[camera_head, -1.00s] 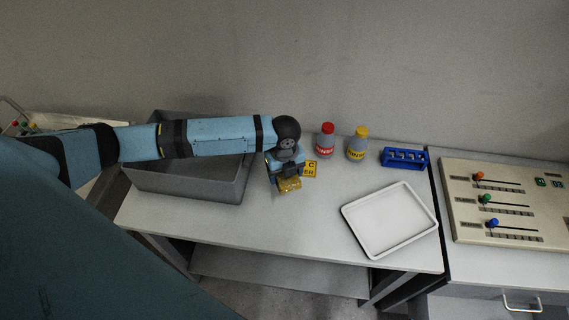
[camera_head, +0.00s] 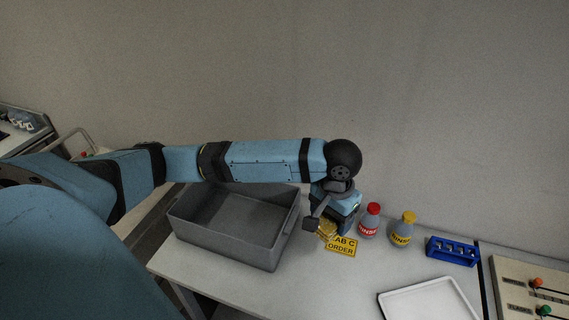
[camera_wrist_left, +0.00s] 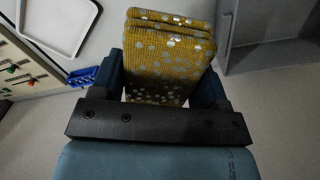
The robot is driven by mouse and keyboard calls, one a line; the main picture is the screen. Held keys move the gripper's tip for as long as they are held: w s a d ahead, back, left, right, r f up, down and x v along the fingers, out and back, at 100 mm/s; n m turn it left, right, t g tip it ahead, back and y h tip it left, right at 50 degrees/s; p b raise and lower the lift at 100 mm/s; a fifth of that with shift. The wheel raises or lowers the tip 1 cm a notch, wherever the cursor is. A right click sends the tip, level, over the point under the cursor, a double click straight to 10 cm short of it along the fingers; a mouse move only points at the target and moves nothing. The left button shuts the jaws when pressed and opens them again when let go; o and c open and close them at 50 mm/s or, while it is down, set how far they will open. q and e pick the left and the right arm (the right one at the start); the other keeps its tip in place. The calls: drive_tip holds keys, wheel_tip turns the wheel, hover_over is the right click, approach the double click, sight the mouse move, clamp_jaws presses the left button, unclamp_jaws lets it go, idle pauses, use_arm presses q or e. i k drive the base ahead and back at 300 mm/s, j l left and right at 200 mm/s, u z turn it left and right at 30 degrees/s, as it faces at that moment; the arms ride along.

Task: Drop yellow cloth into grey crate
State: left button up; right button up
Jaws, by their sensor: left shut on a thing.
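The yellow cloth (camera_wrist_left: 165,60), folded and dotted with pale spots, is held between the fingers of my left gripper (camera_wrist_left: 160,88). In the head view the cloth (camera_head: 326,231) shows only in part below my left gripper (camera_head: 318,226), just right of the grey crate. The grey crate (camera_head: 222,246) stands open on the table's left part, and the part of its inside that shows is empty. My left forearm passes over its back edge. In the left wrist view a piece of the crate (camera_wrist_left: 248,57) shows at the upper right. My right gripper is not in view.
A white tray (camera_head: 428,300) lies in front. A control panel (camera_head: 540,300) is far right.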

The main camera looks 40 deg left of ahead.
sight(234, 225)
drive_tip(key=u, duration=1.7)
